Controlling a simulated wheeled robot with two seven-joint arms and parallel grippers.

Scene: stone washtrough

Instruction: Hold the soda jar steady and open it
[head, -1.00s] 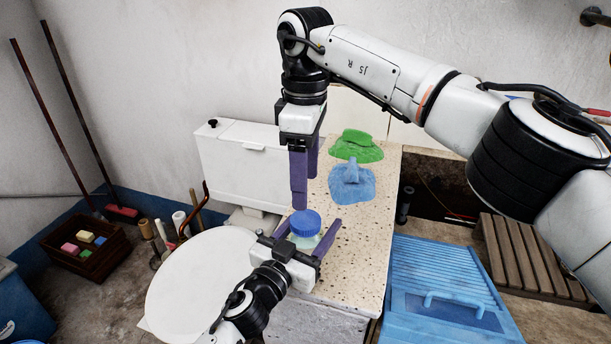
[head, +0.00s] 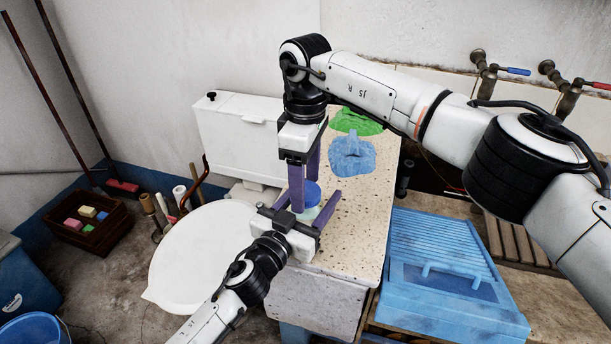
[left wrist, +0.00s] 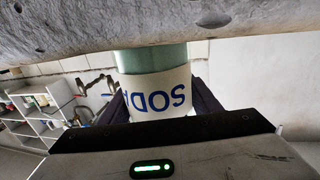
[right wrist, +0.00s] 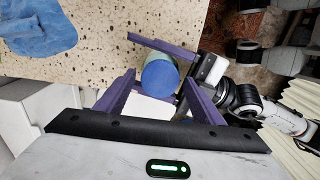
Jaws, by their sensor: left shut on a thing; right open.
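The soda jar (head: 309,213) stands upright near the front left of the speckled stone counter. Its round blue lid (head: 313,192) is on top. In the left wrist view its white label (left wrist: 158,97) with blue letters shows upside down between my left fingers. My left gripper (head: 308,207) is shut on the jar's body from the side. My right gripper (head: 304,194) points down from above and is open, with one finger on each side of the lid. In the right wrist view the lid (right wrist: 160,76) lies between the right fingertips, with apparent gaps beside it.
A blue cloth (head: 351,155) and a green cloth (head: 356,122) lie behind the jar on the counter (head: 358,225). A white tank (head: 240,135) stands at the back left, a round white lid (head: 195,255) at the left. A blue washboard-like unit (head: 440,270) is at the right.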

